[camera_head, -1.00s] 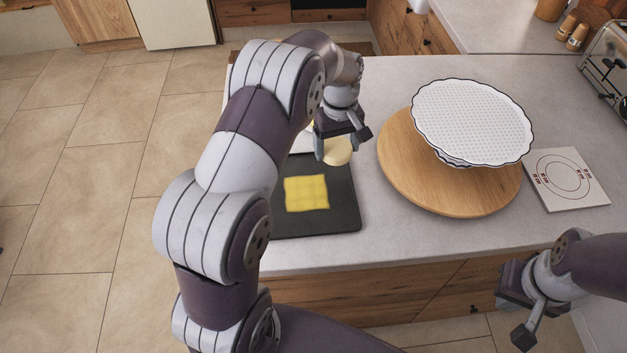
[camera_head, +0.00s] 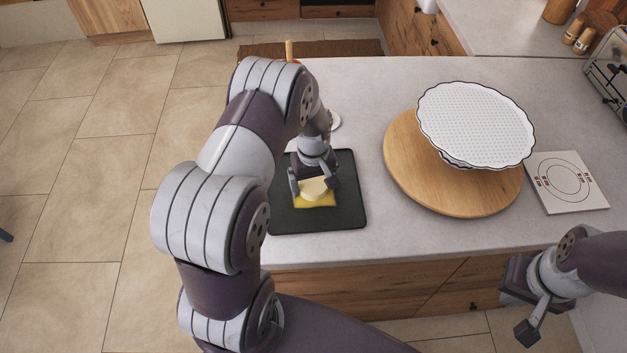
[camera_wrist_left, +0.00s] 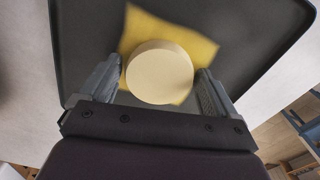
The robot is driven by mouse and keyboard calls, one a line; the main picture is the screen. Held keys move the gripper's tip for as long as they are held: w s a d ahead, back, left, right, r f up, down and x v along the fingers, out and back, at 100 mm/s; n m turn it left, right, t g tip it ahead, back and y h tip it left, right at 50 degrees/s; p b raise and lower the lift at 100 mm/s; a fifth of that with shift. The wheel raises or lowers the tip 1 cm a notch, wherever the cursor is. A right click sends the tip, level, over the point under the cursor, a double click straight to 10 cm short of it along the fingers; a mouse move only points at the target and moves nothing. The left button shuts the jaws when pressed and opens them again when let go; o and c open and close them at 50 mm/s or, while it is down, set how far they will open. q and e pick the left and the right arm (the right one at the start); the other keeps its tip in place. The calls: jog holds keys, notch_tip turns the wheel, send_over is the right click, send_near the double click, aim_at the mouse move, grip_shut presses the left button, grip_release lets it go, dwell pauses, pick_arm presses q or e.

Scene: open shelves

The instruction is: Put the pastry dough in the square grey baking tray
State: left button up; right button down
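The pastry dough (camera_head: 313,188) is a thick, pale round disc. The disc also shows between the fingers in the left wrist view (camera_wrist_left: 160,73). It is over a yellow square sheet (camera_head: 320,206) in the square dark grey baking tray (camera_head: 345,205). I cannot tell whether the dough touches the sheet. My right gripper (camera_head: 522,308) is open and empty, off the counter's front edge at lower right.
A round wooden board (camera_head: 405,165) with white scalloped dishes (camera_head: 475,122) stands right of the tray. A white square scale (camera_head: 567,182) is further right. The counter between tray and board is clear.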

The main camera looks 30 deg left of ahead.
aim_at(313, 185)
pick_arm(q)
jog(key=shift+r, duration=0.55)
notch_tip(313, 185, up, 11)
jog(key=b, duration=0.2)
jog(key=s+d+m, duration=0.4)
jog(key=s, duration=0.2)
jog(key=s+d+m+t, duration=0.1)
jog(key=s+d+m, duration=0.3)
jog(key=s, duration=0.3)
jog(key=shift+s+r+m, duration=0.25)
jog(key=shift+r+m, duration=0.15)
jog(key=shift+m, duration=0.1)
